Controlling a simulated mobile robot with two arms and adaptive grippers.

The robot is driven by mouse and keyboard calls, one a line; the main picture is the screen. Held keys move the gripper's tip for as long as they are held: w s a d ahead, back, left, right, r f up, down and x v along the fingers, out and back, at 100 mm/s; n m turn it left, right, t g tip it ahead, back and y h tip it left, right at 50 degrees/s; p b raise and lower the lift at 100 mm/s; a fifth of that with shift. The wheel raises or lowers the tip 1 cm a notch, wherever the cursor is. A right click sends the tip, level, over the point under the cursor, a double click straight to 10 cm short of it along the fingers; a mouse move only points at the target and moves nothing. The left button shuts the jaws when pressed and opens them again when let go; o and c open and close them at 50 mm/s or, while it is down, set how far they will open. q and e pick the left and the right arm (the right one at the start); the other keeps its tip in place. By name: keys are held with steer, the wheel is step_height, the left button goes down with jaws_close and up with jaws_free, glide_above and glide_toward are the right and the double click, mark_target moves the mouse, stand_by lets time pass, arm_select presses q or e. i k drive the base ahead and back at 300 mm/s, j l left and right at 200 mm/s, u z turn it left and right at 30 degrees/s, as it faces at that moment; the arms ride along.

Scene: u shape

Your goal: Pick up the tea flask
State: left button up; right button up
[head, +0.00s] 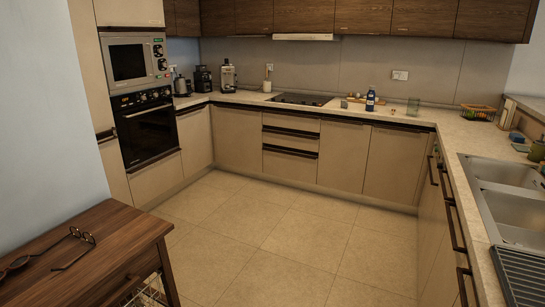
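A small dark blue bottle (370,99) with a pale label stands upright on the back counter, right of the cooktop. I cannot tell whether it is the tea flask. Several other small items stand on the back counter, too small to identify surely as a flask. Neither of my grippers shows in the head view.
A wooden side table (95,245) with eyeglasses (75,248) stands at the lower left. A U-shaped counter (330,108) carries a cooktop (300,99), a coffee machine (227,77), a wire basket (477,112) and a sink (510,210). The tiled floor (290,245) between is clear.

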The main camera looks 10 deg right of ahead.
mark_target(370, 99)
steer(key=i+l+z, duration=0.2)
steer(key=i+z, duration=0.2)
steer(key=i, duration=0.55)
steer(key=i+j+z, duration=0.1)
steer(key=i+z, duration=0.3)
steer(key=i, duration=0.5)
steer(key=i+l, duration=0.15)
steer(key=i, duration=0.5)
steer(key=i+l, duration=0.15)
steer(key=i, duration=0.55)
steer(key=i+l, duration=0.1)
steer(key=i, duration=0.55)
steer(key=i+l+u, duration=0.1)
steer(key=i+l, duration=0.2)
